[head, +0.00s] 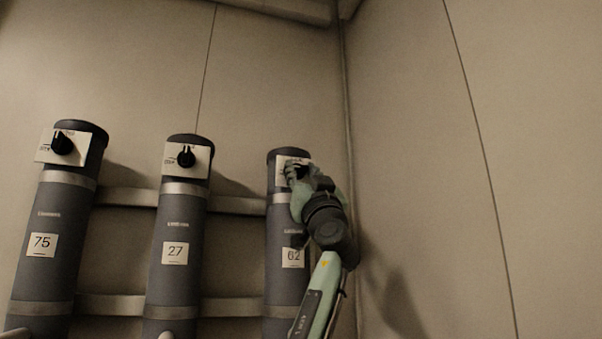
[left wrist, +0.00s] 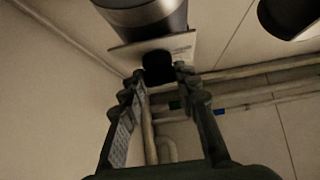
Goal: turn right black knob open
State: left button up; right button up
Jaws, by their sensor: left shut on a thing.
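Three dark grey cylinders stand along the wall in the head view, each with a black knob on a white plate near its top. The right cylinder (head: 283,215) carries the label 62. My left gripper (head: 298,175) is at its plate (head: 282,170) and mostly covers the right black knob. In the left wrist view the right black knob (left wrist: 158,65) sits between the fingertips of my left gripper (left wrist: 162,74), which is shut on it. The knob's pointer direction is hidden. My right gripper is not in view.
The middle cylinder (head: 176,225) is labelled 27 and has its own knob (head: 186,157). The left cylinder (head: 52,235) is labelled 75 and has another knob (head: 62,144). Horizontal rails (head: 237,205) run behind them. A wall corner stands close to the right of my gripper.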

pick_arm(q)
jog(key=shift+f+n, duration=0.1)
jog(key=shift+n, duration=0.2)
jog(key=o, duration=1.2)
jog(key=shift+c, duration=0.2)
jog(key=v, duration=1.2)
jog(key=shift+w, duration=0.1)
